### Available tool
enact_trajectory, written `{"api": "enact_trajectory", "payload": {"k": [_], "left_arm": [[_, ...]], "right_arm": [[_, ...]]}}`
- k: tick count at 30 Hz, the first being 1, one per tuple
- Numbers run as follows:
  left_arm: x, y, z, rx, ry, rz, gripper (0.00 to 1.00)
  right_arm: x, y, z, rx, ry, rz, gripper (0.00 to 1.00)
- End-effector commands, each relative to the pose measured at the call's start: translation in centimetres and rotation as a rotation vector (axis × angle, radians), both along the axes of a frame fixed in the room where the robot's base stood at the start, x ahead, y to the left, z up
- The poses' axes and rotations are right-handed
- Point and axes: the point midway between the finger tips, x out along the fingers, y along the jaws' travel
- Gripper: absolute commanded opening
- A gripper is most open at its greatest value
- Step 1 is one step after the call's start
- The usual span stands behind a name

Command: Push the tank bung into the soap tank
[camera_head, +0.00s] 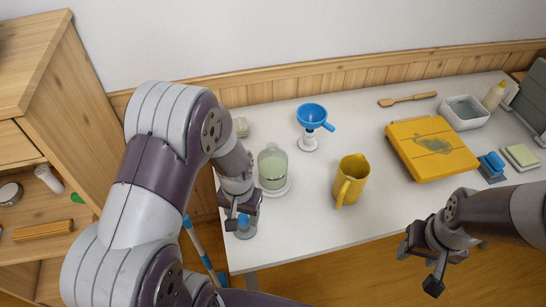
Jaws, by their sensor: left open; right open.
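The soap tank (271,180) is a clear jar with pale green liquid, standing upright on a white round base at the left of the table. My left gripper (241,214) is open, pointing down near the table's front left corner, just left of and in front of the tank. A small blue-topped piece on a grey base (244,229) is right at its fingertips; it may be the tank bung. I cannot tell whether the fingers touch it. The gripper partly hides it. My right gripper (419,268) is open and empty, in front of the table's front edge.
A blue funnel (313,114) on a white stand is behind the tank. A yellow jug (351,182) stands mid-table. A wooden brush (407,99) lies at the back.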

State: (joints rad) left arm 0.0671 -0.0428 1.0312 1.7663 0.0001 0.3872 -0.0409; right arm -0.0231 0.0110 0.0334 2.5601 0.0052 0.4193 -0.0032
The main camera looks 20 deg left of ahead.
Motion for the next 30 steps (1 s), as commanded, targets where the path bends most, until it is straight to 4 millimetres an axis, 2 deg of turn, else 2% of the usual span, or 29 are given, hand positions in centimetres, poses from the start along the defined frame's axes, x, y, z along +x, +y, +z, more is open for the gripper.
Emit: {"api": "enact_trajectory", "payload": {"k": [3,30], "left_arm": [[0.03,0.00,-0.75,0.000,-0.001,0.000,0.57],[0.01,0.00,-0.55,0.000,0.000,0.000,0.57]], "right_arm": [[0.01,0.00,-0.46,0.000,-0.001,0.000,0.52],[0.00,0.00,0.18,0.000,0.000,0.000,0.52]]}}
